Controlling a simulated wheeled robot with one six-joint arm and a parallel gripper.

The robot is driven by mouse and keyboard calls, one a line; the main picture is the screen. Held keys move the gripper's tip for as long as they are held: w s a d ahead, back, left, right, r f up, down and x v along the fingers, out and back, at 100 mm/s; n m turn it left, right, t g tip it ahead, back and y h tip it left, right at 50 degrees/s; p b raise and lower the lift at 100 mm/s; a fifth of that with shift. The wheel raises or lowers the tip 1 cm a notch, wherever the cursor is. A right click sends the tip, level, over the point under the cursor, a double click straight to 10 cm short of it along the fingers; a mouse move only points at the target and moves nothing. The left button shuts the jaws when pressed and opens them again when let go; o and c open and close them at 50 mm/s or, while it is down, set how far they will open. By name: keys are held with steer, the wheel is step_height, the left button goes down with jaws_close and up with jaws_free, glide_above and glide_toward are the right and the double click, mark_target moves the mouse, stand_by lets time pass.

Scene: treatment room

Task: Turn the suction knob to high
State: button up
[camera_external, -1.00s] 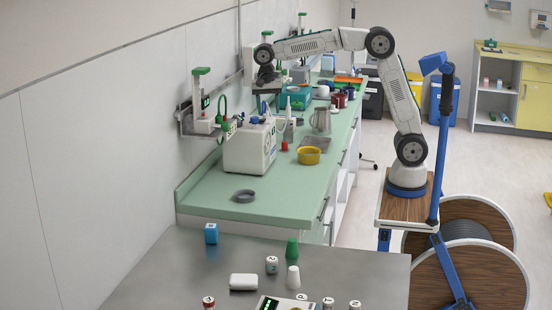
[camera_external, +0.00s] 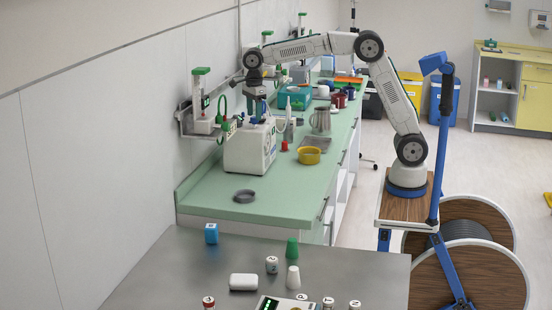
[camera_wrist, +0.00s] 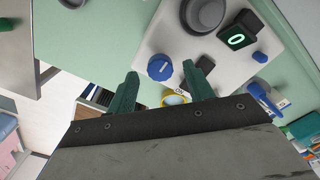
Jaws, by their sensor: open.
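The white suction unit (camera_external: 250,150) stands on the green counter (camera_external: 225,198). In the wrist view its white top panel (camera_wrist: 196,47) carries a blue knob (camera_wrist: 160,67) with a pale pointer mark and a display (camera_wrist: 237,38) reading 0. My gripper (camera_external: 257,110) is above the unit in the external view, pointing down. In the wrist view my gripper's two green fingers (camera_wrist: 161,69) are apart, with the blue knob showing between their tips. Nothing is held. I cannot tell how far the tips are above the knob.
A large grey round part (camera_wrist: 205,14) sits on the panel near the knob. A yellow bowl (camera_external: 309,156) and a steel jug (camera_external: 320,121) stand right of the unit. A wall shelf (camera_external: 190,127) is close on the left. The counter's front end is mostly clear, with a grey ring (camera_external: 245,196).

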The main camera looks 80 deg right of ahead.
steer(key=shift+f, duration=0.7)
steer(key=c, duration=1)
